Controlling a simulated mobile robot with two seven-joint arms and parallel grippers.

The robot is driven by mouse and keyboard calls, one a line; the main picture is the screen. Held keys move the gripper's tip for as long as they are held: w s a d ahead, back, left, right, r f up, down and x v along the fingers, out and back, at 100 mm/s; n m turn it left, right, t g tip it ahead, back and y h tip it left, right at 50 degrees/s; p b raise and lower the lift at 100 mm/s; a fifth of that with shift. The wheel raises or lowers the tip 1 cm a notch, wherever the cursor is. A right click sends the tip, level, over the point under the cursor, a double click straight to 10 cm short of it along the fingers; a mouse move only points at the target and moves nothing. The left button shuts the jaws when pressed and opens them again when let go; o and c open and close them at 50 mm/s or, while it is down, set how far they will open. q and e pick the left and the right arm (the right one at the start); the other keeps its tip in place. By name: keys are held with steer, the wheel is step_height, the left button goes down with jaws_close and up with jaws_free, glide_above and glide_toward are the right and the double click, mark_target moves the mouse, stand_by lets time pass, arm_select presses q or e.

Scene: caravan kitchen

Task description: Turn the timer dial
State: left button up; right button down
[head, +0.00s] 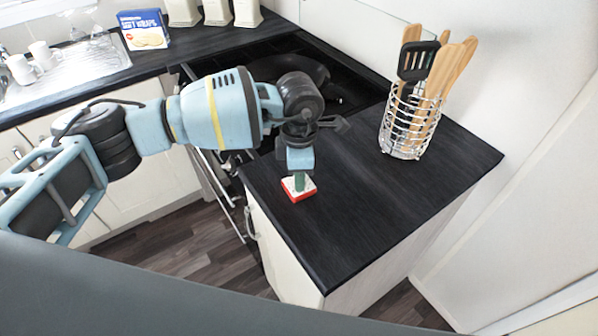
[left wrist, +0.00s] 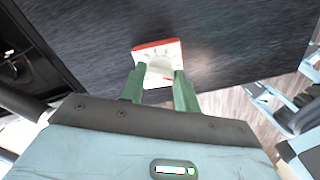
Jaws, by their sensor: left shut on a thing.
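The timer (head: 299,190) is a small red block with a white top face, lying on the black worktop near its front left edge. In the left wrist view the timer (left wrist: 172,47) shows its white marked face, and its pale dial (left wrist: 158,75) sits between the green fingers. My left gripper (head: 299,183) points down at the timer from above. It is shut on the dial, with one finger on each side in the left wrist view (left wrist: 159,82). Part of the dial is hidden by the fingers. My right gripper is not in view.
A wire holder (head: 402,140) with several wooden and black utensils stands at the back right of the worktop (head: 370,205). The worktop right of the timer is clear. A blue box (head: 143,30), white canisters (head: 216,11) and cups (head: 40,55) stand on the far counter.

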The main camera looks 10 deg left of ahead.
arm_select(q)
steer(key=o, duration=1)
steer(key=shift+r, duration=3.95)
steer(key=shift+c, duration=0.4)
